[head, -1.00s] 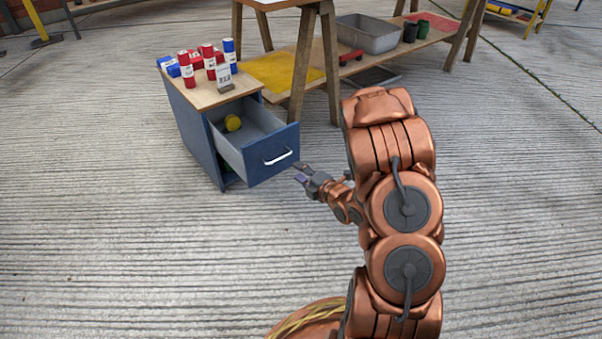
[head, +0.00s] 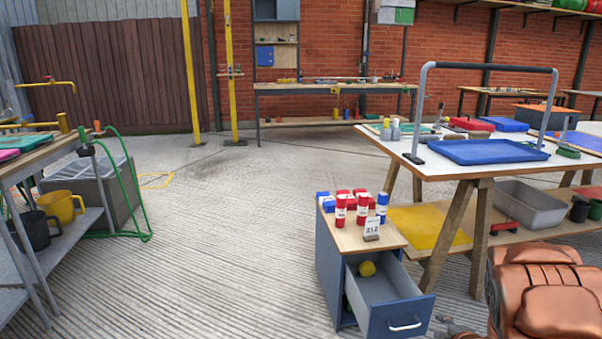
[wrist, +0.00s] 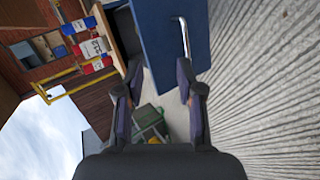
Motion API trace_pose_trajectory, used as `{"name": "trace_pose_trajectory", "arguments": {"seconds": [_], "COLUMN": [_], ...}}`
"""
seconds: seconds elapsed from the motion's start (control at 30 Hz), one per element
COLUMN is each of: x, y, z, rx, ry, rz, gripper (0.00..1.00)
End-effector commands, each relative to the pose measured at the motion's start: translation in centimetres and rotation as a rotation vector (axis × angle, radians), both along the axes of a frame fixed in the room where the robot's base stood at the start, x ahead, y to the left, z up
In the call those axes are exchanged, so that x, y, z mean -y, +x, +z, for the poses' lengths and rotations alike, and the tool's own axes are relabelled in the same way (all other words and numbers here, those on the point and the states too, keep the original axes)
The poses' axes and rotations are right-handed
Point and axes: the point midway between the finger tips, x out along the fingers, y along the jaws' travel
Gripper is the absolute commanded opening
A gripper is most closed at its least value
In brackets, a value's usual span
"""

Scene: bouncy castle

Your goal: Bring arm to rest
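My gripper (wrist: 158,100) shows in the wrist view with its two fingers apart and nothing between them. In the head view only a small part of it shows at the bottom edge, just right of the open drawer (head: 398,312). The drawer is pulled out of a blue cabinet (head: 330,262) and holds a yellow ball (head: 367,268). The drawer's pale handle (wrist: 184,38) is beyond my fingertips in the wrist view, apart from them. My copper arm (head: 545,290) fills the bottom right corner of the head view.
Red and blue cans and a 312 card (head: 371,229) stand on the cabinet top. A trestle table (head: 440,170) with a blue tray (head: 487,152) stands right of it. A bench with a green hose (head: 125,190) is at left. The concrete floor between is clear.

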Motion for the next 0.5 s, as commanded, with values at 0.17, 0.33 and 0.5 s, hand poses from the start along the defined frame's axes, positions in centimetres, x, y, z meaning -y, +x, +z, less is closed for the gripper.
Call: {"name": "trace_pose_trajectory", "arguments": {"seconds": [0.17,0.33,0.5], "x": [0.5,0.3,-0.7], "y": [-1.4,-3.9,-7.1], "z": [7.8,13.7,19.6], "rx": [-0.111,-0.208,-0.294], "ry": [0.050,0.124,0.213], "rz": [-0.157,-0.327,-0.503], "gripper": [0.37,0.37,0.37]}}
